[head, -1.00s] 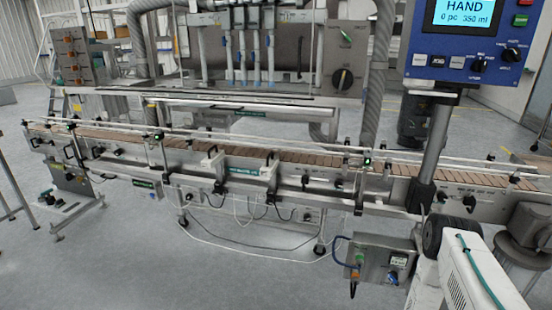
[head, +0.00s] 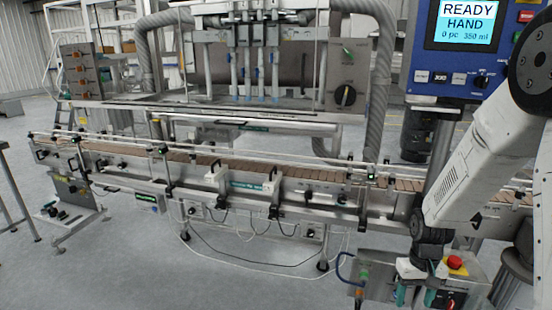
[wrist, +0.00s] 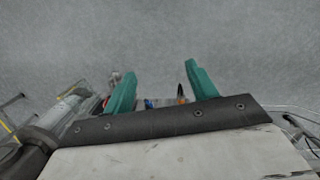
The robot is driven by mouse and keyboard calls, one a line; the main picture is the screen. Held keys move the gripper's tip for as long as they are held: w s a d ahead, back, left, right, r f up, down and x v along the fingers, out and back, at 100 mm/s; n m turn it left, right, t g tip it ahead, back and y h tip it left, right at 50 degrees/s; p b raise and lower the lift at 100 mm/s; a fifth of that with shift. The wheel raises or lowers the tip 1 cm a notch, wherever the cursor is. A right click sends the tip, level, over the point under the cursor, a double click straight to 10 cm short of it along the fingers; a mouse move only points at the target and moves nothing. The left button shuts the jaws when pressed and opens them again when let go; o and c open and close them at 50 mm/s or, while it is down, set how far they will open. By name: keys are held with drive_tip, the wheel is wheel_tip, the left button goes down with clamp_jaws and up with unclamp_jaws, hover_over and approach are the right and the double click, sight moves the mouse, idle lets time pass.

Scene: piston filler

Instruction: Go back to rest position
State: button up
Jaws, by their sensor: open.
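My gripper (head: 416,296) hangs low at the lower right of the head view, in front of a grey control box (head: 472,284). Its teal fingers point down and hide part of the box. In the wrist view my gripper (wrist: 161,85) has its two teal fingers spread apart, with nothing held between them. Grey floor fills most of that view beyond the fingertips. I cannot tell from the head view how far the fingers are from the box.
A red button (head: 456,262) tops the box. The conveyor (head: 300,172) crosses behind my arm. A blue panel (head: 458,72) reading READY HAND stands on a post at upper right. A bent grey hose (head: 376,90) hangs left of it. Open floor (head: 110,275) lies at lower left.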

drive_tip(key=s+a+r+t, duration=0.1)
drive_tip(key=s+a+r, duration=0.3)
drive_tip(key=s+r, duration=0.7)
drive_tip(key=s+a+r+t, duration=0.2)
drive_tip(key=s+a+r, duration=0.2)
drive_tip(key=s+r, duration=0.7)
drive_tip(key=shift+s+a+r+n, duration=0.2)
drive_tip(key=shift+a+r+n, duration=0.2)
drive_tip(key=shift+r, duration=2.3)
